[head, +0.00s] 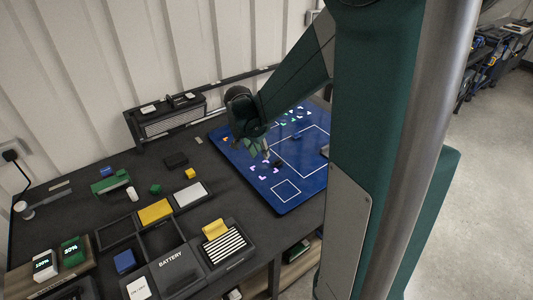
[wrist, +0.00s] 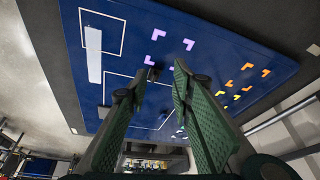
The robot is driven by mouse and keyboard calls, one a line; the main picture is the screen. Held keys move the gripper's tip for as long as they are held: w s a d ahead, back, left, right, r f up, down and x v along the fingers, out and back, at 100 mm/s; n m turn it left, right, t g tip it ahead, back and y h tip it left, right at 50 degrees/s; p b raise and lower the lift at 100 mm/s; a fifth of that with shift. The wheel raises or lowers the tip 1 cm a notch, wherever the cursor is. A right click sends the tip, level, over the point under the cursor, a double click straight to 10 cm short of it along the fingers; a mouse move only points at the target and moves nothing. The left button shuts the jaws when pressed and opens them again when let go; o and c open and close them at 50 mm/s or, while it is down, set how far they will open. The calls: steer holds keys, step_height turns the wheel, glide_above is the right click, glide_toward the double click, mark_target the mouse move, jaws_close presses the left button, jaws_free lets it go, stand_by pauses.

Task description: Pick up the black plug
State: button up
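A small dark object (head: 278,163), which may be the black plug, lies on the blue mat (head: 292,196) beside purple corner marks. In the wrist view a small dark object (wrist: 153,74) shows beyond and between my fingertips, too small to make out. My gripper (head: 263,151) is above the mat near the purple marks, pointing down. In the wrist view my gripper (wrist: 152,80) has its two green fingers apart with nothing held between them.
Left of the mat are a dark block (head: 176,160), a green cube (head: 155,188), a yellow cube (head: 190,173) and a green part (head: 110,183). Trays, one marked BATTERY (head: 172,268), fill the front. A black rack (head: 168,118) stands by the wall.

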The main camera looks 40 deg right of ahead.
mark_target(278, 160)
steer(key=w+d+f+m+g+p, duration=0.1)
steer(key=w+d+f+m+p, duration=0.1)
steer(key=d, duration=0.4)
steer(key=shift+d+f+m+p, duration=0.35)
steer(key=shift+f+m+p, duration=0.15)
steer(key=shift+f+m, duration=0.3)
steer(key=shift+f, duration=0.15)
steer(key=shift+x, duration=1.2)
steer(key=shift+d, duration=0.15)
steer(key=shift+d+b+x, duration=0.15)
steer(key=shift+x, duration=1.15)
steer(key=shift+d+b+x, duration=0.1)
steer(key=shift+b+x, duration=0.05)
steer(key=shift+x, duration=1.1)
steer(key=shift+s, duration=0.1)
steer(key=shift+c, duration=0.3)
steer(key=c, duration=0.3)
